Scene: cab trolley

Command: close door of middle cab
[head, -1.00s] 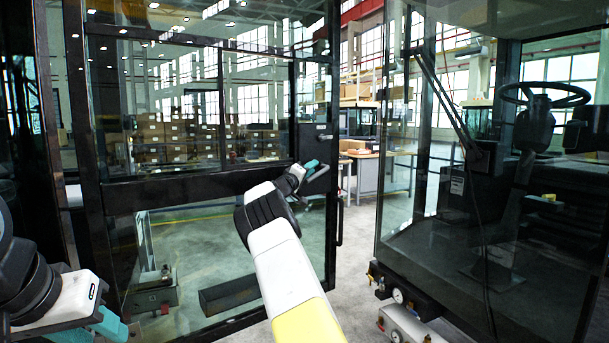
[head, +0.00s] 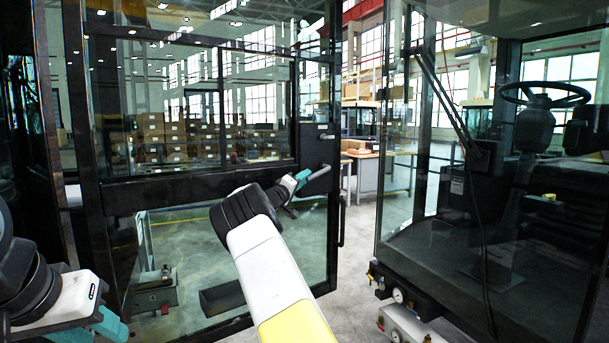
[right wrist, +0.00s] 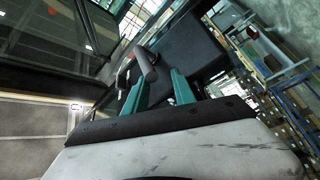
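The glass door (head: 218,184) of the cab stands open at left centre in the head view, with a black frame. Its dark latch box with a handle (head: 320,172) is on the door's right edge. My right gripper (head: 300,180) is beside this handle. In the right wrist view the two teal fingers (right wrist: 158,88) are apart, and the dark handle (right wrist: 146,66) shows just beyond and between their tips; I cannot tell if they touch it. My left gripper (head: 110,325) is at the lower left, partly cut off, its opening unclear.
A cab (head: 480,215) with a steering wheel and large glass panes stands at the right. Gauges and a fitting (head: 398,296) stick out at its lower front. A workbench (head: 375,168) and shelves stand behind. Grey floor shows between door and cab.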

